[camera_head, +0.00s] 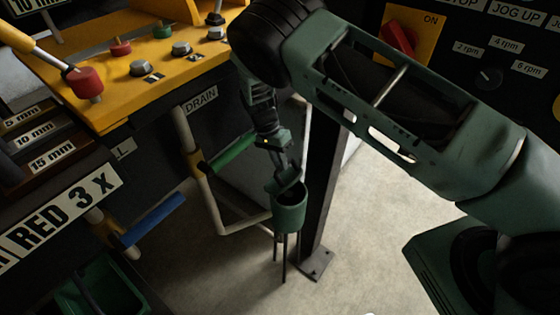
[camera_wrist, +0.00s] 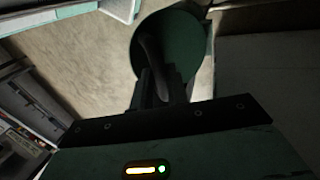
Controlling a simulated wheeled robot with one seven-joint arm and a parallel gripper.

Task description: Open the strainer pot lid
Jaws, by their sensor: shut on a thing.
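The strainer pot (camera_head: 290,213) is a small green cylinder on thin dark legs, low in the middle of the head view. A green flap-like part, which looks like its lid (camera_head: 285,187), shows at its top, just under my gripper (camera_head: 279,165). I cannot tell exactly how far the lid is tilted. In the wrist view a round dark green shape (camera_wrist: 185,45) lies ahead of my gripper (camera_wrist: 160,85). A dark curved handle (camera_wrist: 151,58) runs between the fingers, and they are shut on it. The fingers hide part of the handle and the round shape.
A pale pipe with a green lever (camera_head: 232,154) and the DRAIN label (camera_head: 199,99) is left of the pot. A dark post (camera_head: 319,200) stands close on its right. A blue lever (camera_head: 152,219) is lower left. Open floor (camera_head: 365,245) lies right.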

